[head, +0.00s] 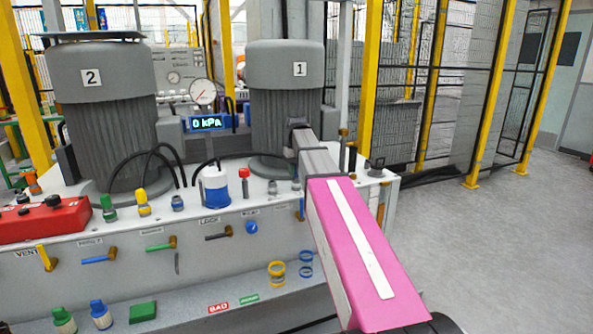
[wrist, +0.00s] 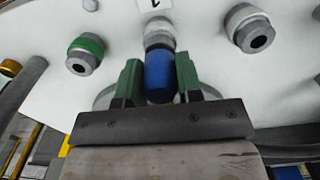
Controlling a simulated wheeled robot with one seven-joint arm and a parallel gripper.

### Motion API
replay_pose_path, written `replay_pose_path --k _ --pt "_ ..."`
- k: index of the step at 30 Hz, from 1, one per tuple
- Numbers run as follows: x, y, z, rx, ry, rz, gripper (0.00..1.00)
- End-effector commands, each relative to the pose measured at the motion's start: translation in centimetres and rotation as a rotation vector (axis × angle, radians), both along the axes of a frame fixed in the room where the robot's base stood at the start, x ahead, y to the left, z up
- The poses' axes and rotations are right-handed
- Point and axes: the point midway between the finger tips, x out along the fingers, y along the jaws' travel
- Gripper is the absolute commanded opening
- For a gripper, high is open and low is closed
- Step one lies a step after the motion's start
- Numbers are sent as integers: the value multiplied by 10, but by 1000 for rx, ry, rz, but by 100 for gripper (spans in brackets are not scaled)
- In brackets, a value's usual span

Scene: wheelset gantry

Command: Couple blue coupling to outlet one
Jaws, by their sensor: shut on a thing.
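My gripper (wrist: 160,85) is shut on the blue coupling (wrist: 160,72), with its two green fingers on either side of it in the wrist view. The far end of the coupling lines up with a grey outlet (wrist: 159,36) on the white wall, under a partly cut-off number label (wrist: 151,3). The two overlap or meet in the picture; I cannot tell whether the coupling is seated. In the head view, my arm reaches toward the tank marked 1 (head: 286,95); fingers and held coupling are hidden there.
In the wrist view, a green-ringed outlet (wrist: 85,53) is to the left and a grey outlet (wrist: 250,28) to the right. In the head view, the bench (head: 120,245) carries valves, hoses and a red box (head: 45,219). Another blue fitting (head: 101,314) stands on the lower shelf.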

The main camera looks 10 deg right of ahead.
Motion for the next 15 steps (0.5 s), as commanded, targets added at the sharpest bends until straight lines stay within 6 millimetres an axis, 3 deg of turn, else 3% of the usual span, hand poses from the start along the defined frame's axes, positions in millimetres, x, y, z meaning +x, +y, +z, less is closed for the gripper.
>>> replay_pose_path --k 11,12,15 --pt "0 0 -6 0 0 0 0" --pt "0 0 -7 0 0 0 36" --pt "0 0 -6 0 0 0 63"
